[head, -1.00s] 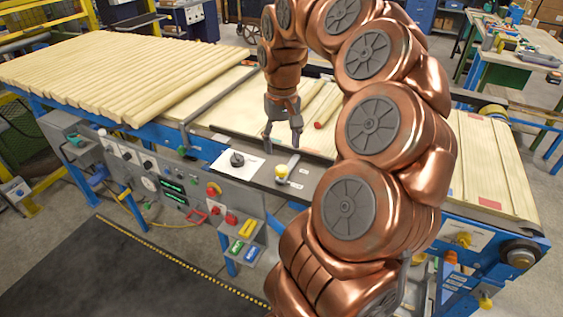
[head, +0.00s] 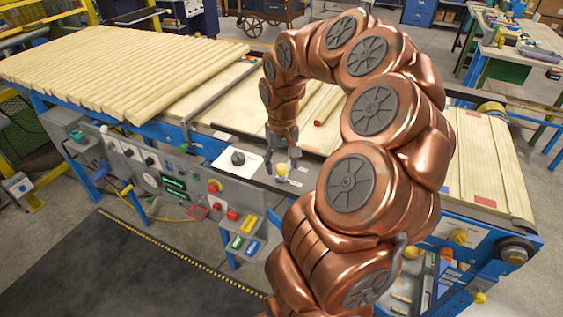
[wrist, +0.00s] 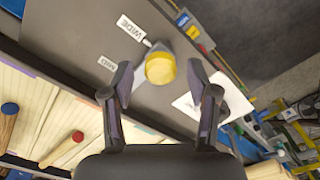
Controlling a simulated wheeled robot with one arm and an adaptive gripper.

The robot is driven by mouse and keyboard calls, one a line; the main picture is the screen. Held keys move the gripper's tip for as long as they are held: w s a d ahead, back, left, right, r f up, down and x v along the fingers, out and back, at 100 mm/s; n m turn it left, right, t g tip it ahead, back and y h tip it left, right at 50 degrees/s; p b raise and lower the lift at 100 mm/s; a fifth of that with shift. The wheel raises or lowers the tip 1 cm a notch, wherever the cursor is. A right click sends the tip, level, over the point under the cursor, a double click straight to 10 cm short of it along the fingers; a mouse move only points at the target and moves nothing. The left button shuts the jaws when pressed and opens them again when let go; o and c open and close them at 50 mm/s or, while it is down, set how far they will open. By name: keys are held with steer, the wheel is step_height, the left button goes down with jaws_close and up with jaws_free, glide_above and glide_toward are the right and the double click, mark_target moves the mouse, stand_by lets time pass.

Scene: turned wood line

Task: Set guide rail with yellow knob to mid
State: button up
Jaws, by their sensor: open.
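The guide rail's yellow knob (head: 281,171) stands on the dark panel at the near side of the line. In the wrist view its round yellow and pale top (wrist: 160,69) lies between the fingertips. A small pale tab beside the knob reaches to the WIDE label (wrist: 131,27); the MID label (wrist: 106,63) is further left and lower. My gripper (head: 282,166) points down over the knob. It is open, with a finger on each side (wrist: 160,86) and visible gaps to the knob. The rail's link to the knob cannot be made out.
A black dial on a white plate (head: 223,160) is left of the knob. Control boxes with coloured buttons (head: 232,214) line the front. Turned rods, some with red ends (wrist: 77,136), lie on the belt behind. The dark floor mat (head: 110,265) is clear.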

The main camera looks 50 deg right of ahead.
steer(key=shift+c, duration=0.2)
jaws_close()
stand_by(0.4)
